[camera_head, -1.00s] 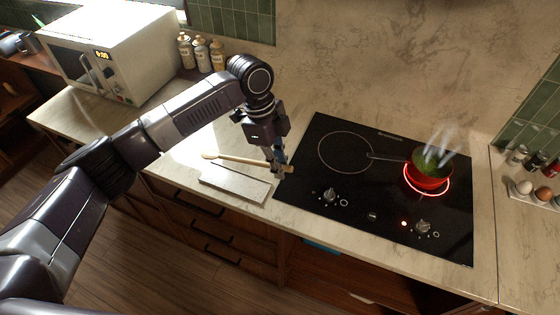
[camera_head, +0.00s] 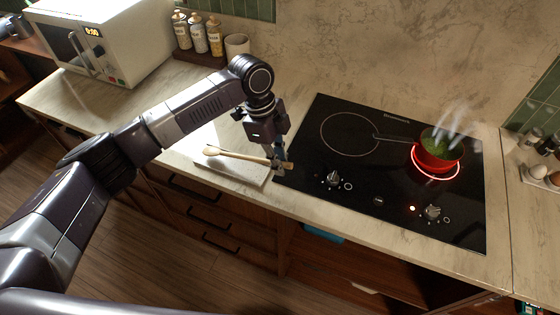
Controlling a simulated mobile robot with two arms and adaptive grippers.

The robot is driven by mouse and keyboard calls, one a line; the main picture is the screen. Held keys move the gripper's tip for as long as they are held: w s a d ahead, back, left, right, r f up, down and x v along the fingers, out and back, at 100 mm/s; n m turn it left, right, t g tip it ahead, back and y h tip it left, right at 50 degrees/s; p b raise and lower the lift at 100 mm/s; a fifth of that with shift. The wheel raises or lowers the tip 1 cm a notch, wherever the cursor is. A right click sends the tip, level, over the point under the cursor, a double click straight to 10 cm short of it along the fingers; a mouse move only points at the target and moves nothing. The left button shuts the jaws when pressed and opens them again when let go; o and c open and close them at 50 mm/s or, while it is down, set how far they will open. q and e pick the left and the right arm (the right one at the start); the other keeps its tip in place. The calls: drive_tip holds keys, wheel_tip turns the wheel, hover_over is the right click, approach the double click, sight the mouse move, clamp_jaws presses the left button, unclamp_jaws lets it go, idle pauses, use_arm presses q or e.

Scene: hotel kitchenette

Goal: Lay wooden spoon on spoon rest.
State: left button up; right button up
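The wooden spoon (camera_head: 236,154) is held near its handle end by my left gripper (camera_head: 281,163), with its bowl pointing left. The spoon rest (camera_head: 238,173) is a pale flat rectangular plate on the counter, left of the cooktop. The spoon appears over the rest's back part; I cannot tell whether it touches it. My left gripper is shut on the spoon at the right end of the rest, by the cooktop's edge. My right gripper is not in view.
A microwave (camera_head: 110,40), several bottles (camera_head: 198,35) and a cup (camera_head: 237,46) stand at the back left. Eggs (camera_head: 537,172) sit at the far right.

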use_arm(q)
drive_tip(key=o, duration=0.5)
drive_tip(key=shift+r, duration=0.1)
drive_tip(key=v, duration=1.1)
drive_tip(key=shift+r, duration=0.35)
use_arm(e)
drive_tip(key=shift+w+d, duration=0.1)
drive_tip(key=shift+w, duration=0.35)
use_arm(q)
drive_tip(key=shift+a, duration=0.1)
